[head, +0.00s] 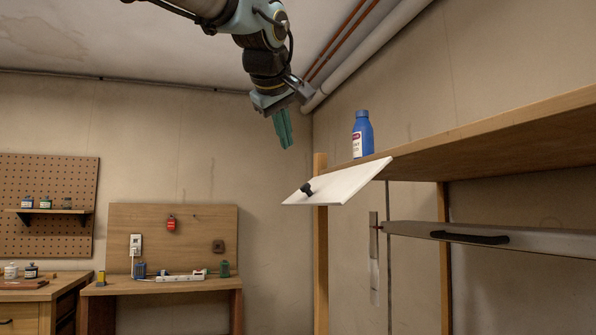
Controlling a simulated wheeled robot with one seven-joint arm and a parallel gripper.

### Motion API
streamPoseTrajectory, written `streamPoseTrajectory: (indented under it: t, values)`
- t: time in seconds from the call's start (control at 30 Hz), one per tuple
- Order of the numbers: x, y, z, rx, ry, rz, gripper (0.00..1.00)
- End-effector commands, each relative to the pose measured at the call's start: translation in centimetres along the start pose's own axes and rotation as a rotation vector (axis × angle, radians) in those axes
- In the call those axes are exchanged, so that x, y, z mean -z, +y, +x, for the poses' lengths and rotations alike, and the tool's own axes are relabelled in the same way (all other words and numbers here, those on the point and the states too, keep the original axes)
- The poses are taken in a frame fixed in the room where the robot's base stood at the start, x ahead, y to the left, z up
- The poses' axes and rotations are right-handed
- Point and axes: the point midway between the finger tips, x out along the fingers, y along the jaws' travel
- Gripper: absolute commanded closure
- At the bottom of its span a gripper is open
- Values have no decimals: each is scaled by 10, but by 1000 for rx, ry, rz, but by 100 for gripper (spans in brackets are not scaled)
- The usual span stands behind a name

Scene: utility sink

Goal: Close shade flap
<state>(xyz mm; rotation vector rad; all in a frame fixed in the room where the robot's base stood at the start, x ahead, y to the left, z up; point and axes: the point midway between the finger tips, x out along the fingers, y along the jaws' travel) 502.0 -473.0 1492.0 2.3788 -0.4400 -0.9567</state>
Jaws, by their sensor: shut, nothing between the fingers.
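A white flap (345,184) juts out at a slant by the left end of the wooden shelf (490,138), with its far-left edge lower. I take it to be the shade flap. A small black knob (307,189) sits near its lower left edge. My gripper (287,146) hangs from above, fingers together and pointing down, with nothing in it. In the picture it is above and to the left of the flap, apart from it. The hinge of the flap is not clearly visible.
A blue bottle (362,135) stands on the shelf close behind the flap. A wooden post (321,250) supports the shelf. A grey panel with a black handle (470,237) is below. Pipes (365,45) run along the ceiling. A workbench (165,286) stands at the back left.

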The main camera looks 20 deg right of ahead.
Motion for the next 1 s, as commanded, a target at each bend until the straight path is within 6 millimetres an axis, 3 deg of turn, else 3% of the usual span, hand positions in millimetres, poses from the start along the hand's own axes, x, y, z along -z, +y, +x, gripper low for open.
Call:
streamPoseTrajectory:
  t: [0.3,0.4,0.63,1.0]
  values:
    - [1,1,65,4,-3,1,100]
    - [-10,1,77,3,-4,3,100]
    - [-26,0,93,2,-2,2,100]
    - [-29,0,95,0,-1,2,100]
